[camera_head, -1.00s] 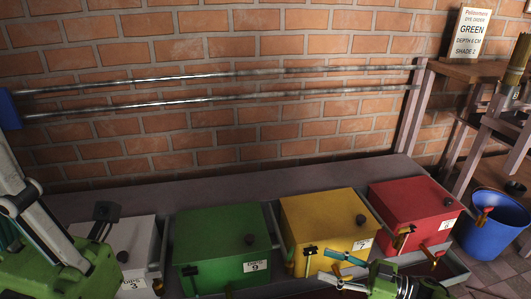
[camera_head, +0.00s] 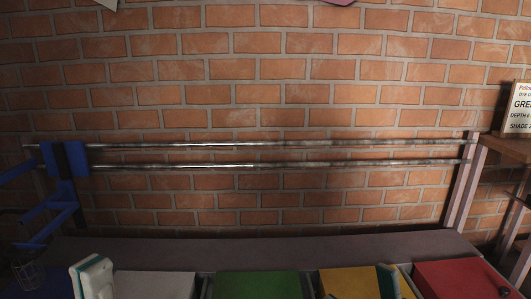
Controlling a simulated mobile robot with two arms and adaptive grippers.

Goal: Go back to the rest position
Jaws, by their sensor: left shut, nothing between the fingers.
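The right gripper's fingers are not in view.
A white box (camera_head: 155,285), green box (camera_head: 257,285) and red box (camera_head: 455,280) line the bottom edge. Two metal rails (camera_head: 300,144) cross the brick wall, with a blue bracket (camera_head: 76,159) at left. A sign (camera_head: 519,108) stands at right.

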